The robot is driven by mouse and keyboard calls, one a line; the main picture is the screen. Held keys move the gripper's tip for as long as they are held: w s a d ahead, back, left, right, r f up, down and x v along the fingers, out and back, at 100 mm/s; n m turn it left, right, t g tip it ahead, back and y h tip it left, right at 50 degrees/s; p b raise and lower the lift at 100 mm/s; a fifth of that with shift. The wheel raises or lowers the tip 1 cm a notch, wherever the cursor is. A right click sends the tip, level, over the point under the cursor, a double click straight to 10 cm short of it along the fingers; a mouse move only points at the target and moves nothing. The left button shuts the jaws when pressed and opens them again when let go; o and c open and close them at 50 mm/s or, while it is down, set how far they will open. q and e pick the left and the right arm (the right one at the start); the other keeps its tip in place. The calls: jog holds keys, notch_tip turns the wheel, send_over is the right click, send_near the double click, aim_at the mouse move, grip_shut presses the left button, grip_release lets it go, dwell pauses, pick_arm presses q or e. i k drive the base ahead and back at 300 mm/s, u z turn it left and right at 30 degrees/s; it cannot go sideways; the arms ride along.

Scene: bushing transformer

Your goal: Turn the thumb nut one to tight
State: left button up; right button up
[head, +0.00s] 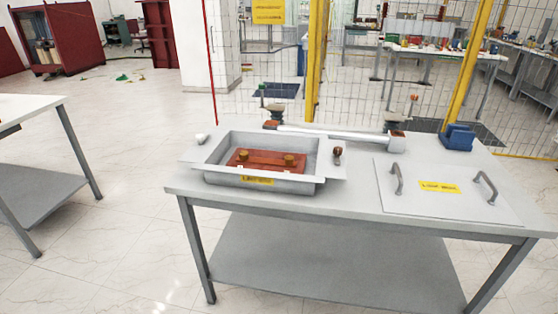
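Two brass-coloured thumb nuts, a left one (241,155) and a right one (289,158), stand on a red-brown plate (265,168) inside an open grey metal box (226,178). I cannot tell which of them is thumb nut one, nor how tight either is. The box sits on the left half of a grey table and has a yellow label (257,181) on its front. Neither of my grippers shows in the head view.
On the table (352,190), a grey lid (420,203) with two handles lies at the right. A blue block (458,137) stands at the back right. A white bar (335,134) lies behind the box. A dark red knob (337,152) is beside the box. A mesh fence stands behind.

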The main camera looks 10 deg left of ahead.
aim_at(243, 155)
jog(key=z, duration=0.05)
jog(key=i, duration=0.85)
jog(key=u, duration=0.1)
